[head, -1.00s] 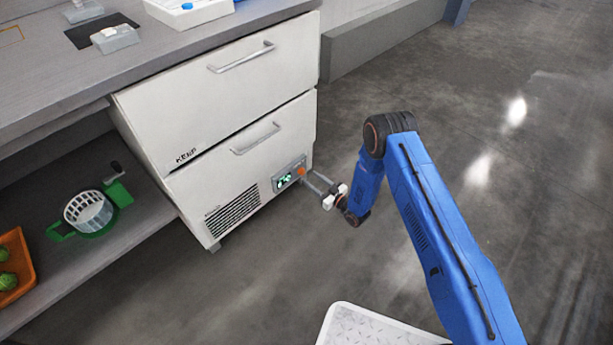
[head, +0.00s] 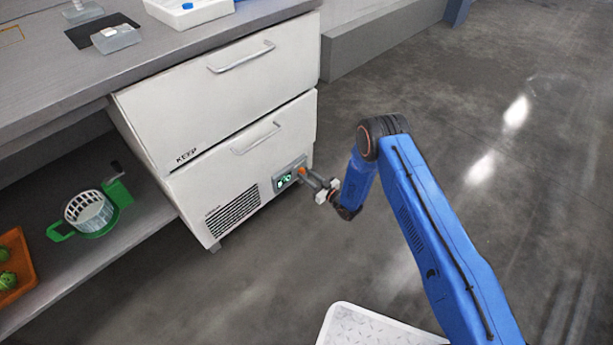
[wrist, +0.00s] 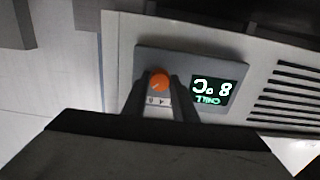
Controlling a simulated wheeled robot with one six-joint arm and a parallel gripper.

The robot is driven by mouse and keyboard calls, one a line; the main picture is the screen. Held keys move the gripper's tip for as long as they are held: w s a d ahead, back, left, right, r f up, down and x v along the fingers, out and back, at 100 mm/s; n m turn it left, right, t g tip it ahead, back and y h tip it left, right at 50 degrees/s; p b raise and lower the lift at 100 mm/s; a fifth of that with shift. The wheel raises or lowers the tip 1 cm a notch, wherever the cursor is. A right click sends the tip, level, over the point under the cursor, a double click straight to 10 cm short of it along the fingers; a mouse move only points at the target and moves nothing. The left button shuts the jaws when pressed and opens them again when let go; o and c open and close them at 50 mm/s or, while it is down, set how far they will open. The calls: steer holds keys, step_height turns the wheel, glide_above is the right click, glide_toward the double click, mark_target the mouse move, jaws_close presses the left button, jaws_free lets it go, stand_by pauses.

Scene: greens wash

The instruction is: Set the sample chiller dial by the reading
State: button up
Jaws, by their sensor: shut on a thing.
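The sample chiller (head: 214,119) is a white two-drawer cabinet under the counter. Its grey control panel (head: 289,175) is on the lower front, with a small lit display (head: 285,182) and an orange dial (head: 302,171). In the wrist view the dial (wrist: 159,80) sits between my fingertips, beside the display (wrist: 214,92). That display appears upside down and seems to read 8 °C; smaller green text with it is unclear. My gripper (head: 308,178) is shut on the dial, its fingers (wrist: 162,88) partly covering the dial's sides and the marks near it.
A vent grille (head: 232,213) is left of the panel. Drawer handles (head: 256,139) stick out above. A green-and-white spinner (head: 90,212) and an orange tray (head: 14,265) are on the lower shelf. The floor (head: 490,110) to the right is clear.

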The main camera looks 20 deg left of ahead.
steer(key=n, duration=0.5)
steer(key=shift+n, duration=0.4)
steer(key=n, duration=0.5)
steer(key=shift+d+n, duration=0.1)
steer(key=shift+n, duration=0.2)
stand_by(0.5)
steer(key=o, duration=1)
steer(key=shift+o, duration=0.2)
steer(key=v, duration=1.7)
steer(key=shift+d, duration=0.15)
